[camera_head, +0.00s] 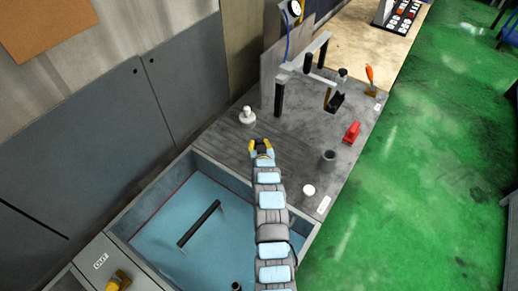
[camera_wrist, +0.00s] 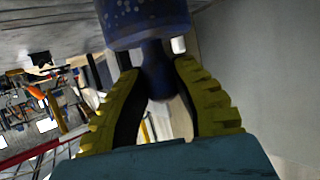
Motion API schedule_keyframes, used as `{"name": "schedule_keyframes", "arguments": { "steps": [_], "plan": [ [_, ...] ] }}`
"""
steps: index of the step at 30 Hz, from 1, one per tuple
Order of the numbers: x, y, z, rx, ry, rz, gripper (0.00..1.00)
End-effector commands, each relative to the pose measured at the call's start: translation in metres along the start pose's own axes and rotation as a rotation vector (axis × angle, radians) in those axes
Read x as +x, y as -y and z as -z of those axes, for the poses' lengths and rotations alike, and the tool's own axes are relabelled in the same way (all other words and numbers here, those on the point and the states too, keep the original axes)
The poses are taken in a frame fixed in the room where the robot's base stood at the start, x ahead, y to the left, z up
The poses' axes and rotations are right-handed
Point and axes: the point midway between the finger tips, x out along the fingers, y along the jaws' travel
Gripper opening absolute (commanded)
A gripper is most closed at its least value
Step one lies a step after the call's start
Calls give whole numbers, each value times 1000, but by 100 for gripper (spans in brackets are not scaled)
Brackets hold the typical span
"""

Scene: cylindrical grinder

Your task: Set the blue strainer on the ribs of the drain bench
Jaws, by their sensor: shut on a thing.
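My gripper (camera_head: 262,149) is over the grey bench top (camera_head: 225,143), behind the tank. In the wrist view its yellow fingers (camera_wrist: 158,72) are shut on the narrow dark blue neck of the blue strainer (camera_wrist: 148,22). The strainer's wider speckled body extends beyond the fingertips and is cut off by the frame's top edge. In the head view I cannot make out the strainer at the gripper. The bench top shows faint lines that may be its ribs. I cannot tell whether the strainer touches it.
A white knobbed fitting (camera_head: 247,116) stands just behind my gripper. A metal frame (camera_head: 304,70), a red part (camera_head: 352,131), a dark cup (camera_head: 328,156) and a white disc (camera_head: 308,190) stand to the right. The tank with blue liquid (camera_head: 165,230) lies in front.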

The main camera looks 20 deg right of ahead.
Motion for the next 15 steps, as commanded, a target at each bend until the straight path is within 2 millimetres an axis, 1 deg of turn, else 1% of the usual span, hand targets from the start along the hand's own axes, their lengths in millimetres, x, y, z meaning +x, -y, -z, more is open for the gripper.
{"name": "schedule_keyframes", "arguments": {
  "steps": [4,10,15],
  "plan": [
    [6,0,-6,1,4,0,0],
    [15,0,-27,2,4,0,0],
    [16,-1,-30,1,-2,-1,0]
  ]
}}
